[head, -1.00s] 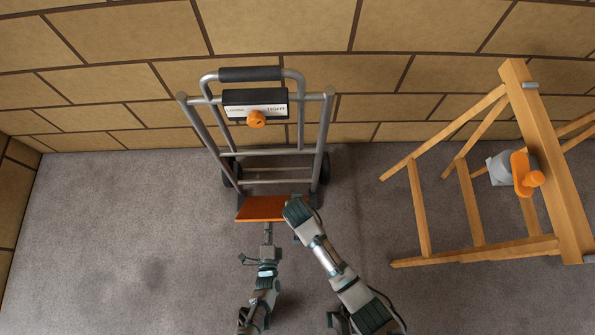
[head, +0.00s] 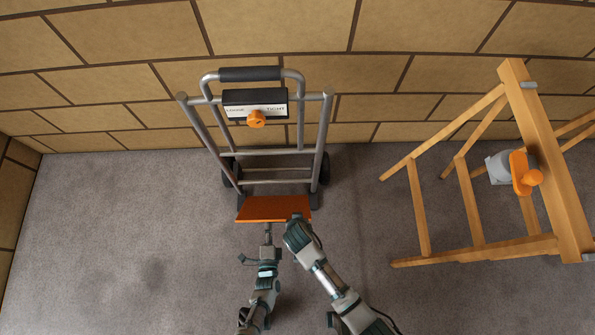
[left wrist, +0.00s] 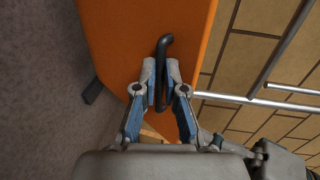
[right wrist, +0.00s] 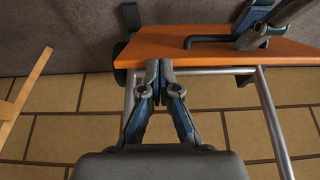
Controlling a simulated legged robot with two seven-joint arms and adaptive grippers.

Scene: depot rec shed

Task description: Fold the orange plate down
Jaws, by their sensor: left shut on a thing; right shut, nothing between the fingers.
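The orange plate (head: 272,207) is at the foot of a grey hand truck, its orange face visible from above in the head view. It fills much of the left wrist view (left wrist: 130,35) and also shows in the right wrist view (right wrist: 160,48). A dark bent handle (left wrist: 166,45) stands on the plate. My left gripper (head: 268,229) is shut on this handle, its fingertips (left wrist: 160,78) on either side of the bar. My right gripper (head: 297,218) is shut and empty by the plate's near right edge; whether it touches the plate I cannot tell.
The hand truck frame (head: 322,140) stands by the brick wall and carries a black box (head: 240,97) marked TIGHT with an orange knob (head: 256,119). A wooden frame (head: 470,205) with an orange-handled fitting (head: 522,172) is at right. The carpet at left is clear.

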